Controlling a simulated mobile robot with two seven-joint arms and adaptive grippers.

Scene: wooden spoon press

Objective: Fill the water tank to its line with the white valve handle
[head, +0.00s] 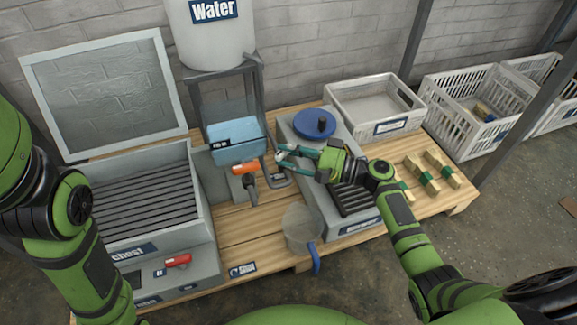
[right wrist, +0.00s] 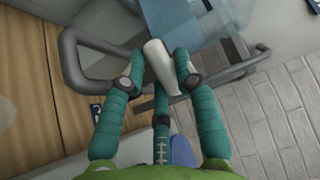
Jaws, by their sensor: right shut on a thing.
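The white valve handle (right wrist: 163,68) sits between the fingertips of my right gripper (right wrist: 160,82) in the right wrist view. In the head view my right gripper (head: 282,153) is shut on it beside the light blue water tank (head: 236,141), and the fingers hide most of it. The tank has a small dark label; I cannot make out its line or the water level. A large white barrel marked Water (head: 210,35) stands above on a grey metal stand. My left arm shows at the left, but its gripper is outside the frame.
A grey steam chest with an open lid (head: 105,95) stands at left, with a red lever (head: 178,261) in front. A red handle (head: 245,168) is below the tank. A blue round knob plate (head: 314,124), a white bin (head: 375,104) and wooden pieces (head: 421,175) lie right.

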